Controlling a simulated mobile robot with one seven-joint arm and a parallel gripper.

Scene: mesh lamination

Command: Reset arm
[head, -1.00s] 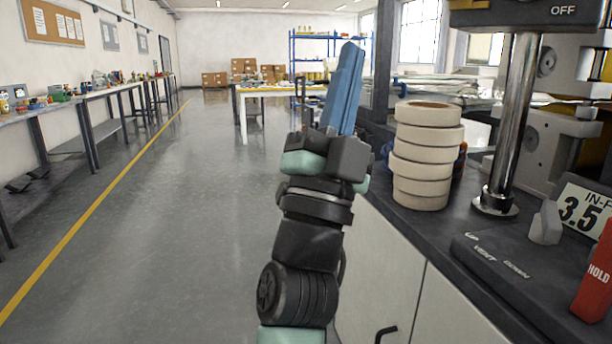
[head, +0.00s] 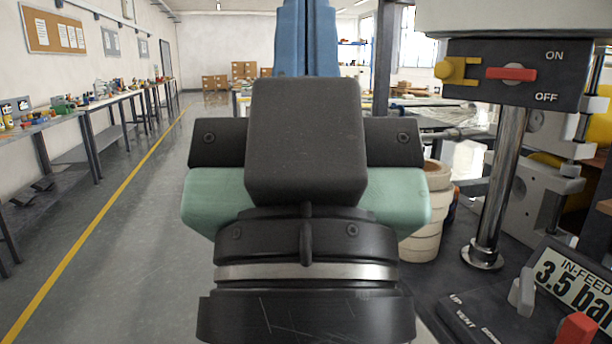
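My gripper (head: 307,30) is large and close in the middle of the head view, seen from behind with its blue fingers pointing up. The two fingers lie side by side with only a thin seam between them, so it looks shut, with nothing seen in it. The tips are cut off by the top edge. My dark wrist and the green-and-black gripper body hide much of the middle of the view.
At right, a bench carries a stack of tape rolls (head: 425,240), partly hidden, a metal post (head: 500,180), an ON/OFF switch box (head: 515,74) and an in-feed sign (head: 572,285). Long side tables (head: 75,118) line the left wall. The floor at left (head: 120,250) is clear.

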